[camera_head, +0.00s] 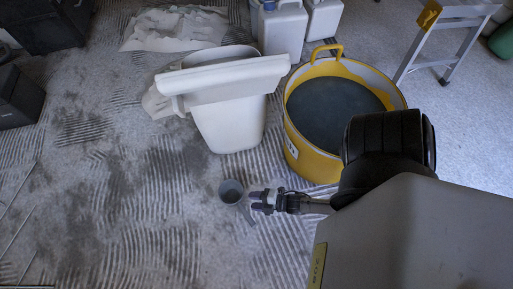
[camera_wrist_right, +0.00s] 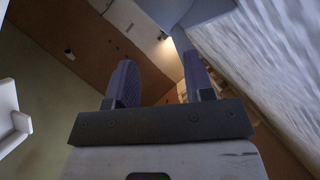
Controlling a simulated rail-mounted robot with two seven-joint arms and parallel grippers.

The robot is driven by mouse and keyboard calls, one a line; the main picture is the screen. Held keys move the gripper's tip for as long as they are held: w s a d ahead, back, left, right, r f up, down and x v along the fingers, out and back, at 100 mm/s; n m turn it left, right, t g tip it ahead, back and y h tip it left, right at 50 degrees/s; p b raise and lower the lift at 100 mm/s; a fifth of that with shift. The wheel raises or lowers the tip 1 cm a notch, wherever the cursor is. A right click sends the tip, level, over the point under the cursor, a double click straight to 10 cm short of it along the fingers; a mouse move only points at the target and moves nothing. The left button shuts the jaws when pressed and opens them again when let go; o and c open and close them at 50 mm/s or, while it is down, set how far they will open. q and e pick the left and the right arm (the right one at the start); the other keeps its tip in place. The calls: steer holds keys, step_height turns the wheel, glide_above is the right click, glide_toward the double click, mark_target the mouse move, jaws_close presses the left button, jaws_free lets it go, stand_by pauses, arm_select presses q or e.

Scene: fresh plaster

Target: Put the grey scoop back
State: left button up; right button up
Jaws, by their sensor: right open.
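The grey scoop (camera_head: 231,191) is on the streaked floor in the middle of the head view, with its round cup open towards the camera. Its short handle (camera_head: 247,214) points down and to the right. My right gripper (camera_head: 258,201) is just right of the scoop, close to the handle; I cannot tell whether they touch. In the right wrist view its two purple fingers (camera_wrist_right: 160,65) are apart with nothing held between them. A blue-grey shape at the top edge there may be the scoop. My left gripper is not in view.
A yellow tub (camera_head: 300,150) with dark grey contents stands behind my right arm. A white bin (camera_head: 230,122) stands left of it. White canisters (camera_head: 283,28), a crumpled sheet (camera_head: 175,30) and a step stool (camera_head: 455,14) are further back. The floor left of the scoop is clear.

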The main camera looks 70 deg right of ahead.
steer(key=w+r+m+g+h, duration=0.2)
steer(key=w+r+m+g, duration=0.35)
steer(key=r, duration=0.35)
steer(key=s+a+r+m+g, duration=0.2)
steer(key=s+r, duration=0.1)
steer(key=r, duration=0.3)
steer(key=s+a+r+m+g, duration=0.2)
steer(key=s+r+m+g, duration=0.1)
steer(key=r, duration=0.3)
steer(key=shift+s+r, duration=0.25)
steer(key=shift+s, duration=0.1)
